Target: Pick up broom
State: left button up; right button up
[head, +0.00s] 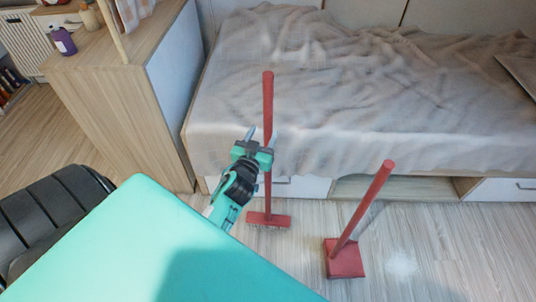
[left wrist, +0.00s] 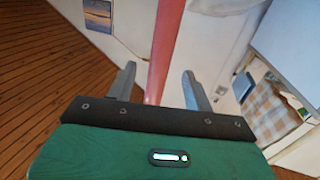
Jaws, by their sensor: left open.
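The red broom (head: 268,100) stands upright on the floor in front of the bed, its flat bristled head (head: 268,219) at the bottom. My left gripper (head: 262,135) is open at about the middle of the handle. In the left wrist view, the broom handle (left wrist: 164,45) runs between the two spread fingers of the left gripper (left wrist: 158,70), with a gap on each side. The gripper hides part of the handle in the head view. My right gripper is not in view.
A red dustpan-like tool (head: 345,258) with a tilted long handle stands to the right of the broom. The bed (head: 310,65) with drawers is behind. A wooden cabinet (head: 125,115) is at the left, with a purple bottle (head: 63,41) on it. Floor at right front is clear.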

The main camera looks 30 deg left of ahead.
aim_at(270, 118)
pick_arm(q)
jog(key=shift+r+x, duration=0.15)
jog(key=shift+x, duration=1.65)
jog(key=shift+r+x, duration=0.15)
jog(key=shift+x, duration=1.7)
jog(key=shift+c, duration=0.4)
jog(key=c, duration=1)
